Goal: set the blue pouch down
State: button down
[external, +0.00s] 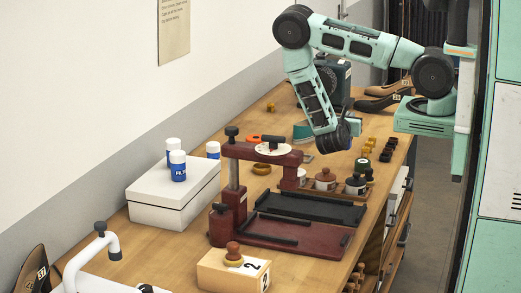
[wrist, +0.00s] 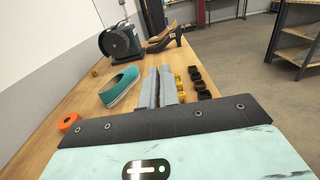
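I cannot pick out a blue pouch for certain in either view. In the wrist view my gripper (wrist: 160,70) reaches forward over the wooden table, its two grey-blue fingers close together with a narrow dark gap between them. I cannot tell whether something thin is held there. In the external view my arm bends down over the far half of the table, and its dark wrist (external: 330,141) hides the fingers. A teal shoe (wrist: 120,86) lies left of the fingers in the wrist view.
Several small black and yellow pieces (wrist: 198,82) stand right of the fingers. An orange ring (wrist: 68,122) is at left. A dark green machine (wrist: 120,42) and brown shoes (wrist: 165,40) are farther back. A red press (external: 230,190) and white box (external: 175,193) stand nearer the external camera.

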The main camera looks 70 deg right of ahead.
aim_at(349, 148)
jog(key=shift+s+a+r, duration=0.15)
jog(key=shift+s+a, duration=0.1)
jog(key=shift+a, duration=0.2)
jog(key=shift+s+a+f+p, duration=0.1)
jog(key=shift+a+f+p, duration=0.1)
jog(key=shift+f+p, duration=1.6)
jog(key=shift+f, duration=3.25)
jog(key=shift+f, duration=0.15)
jog(key=c, duration=1.6)
grip_release()
jog(key=shift+c, duration=0.2)
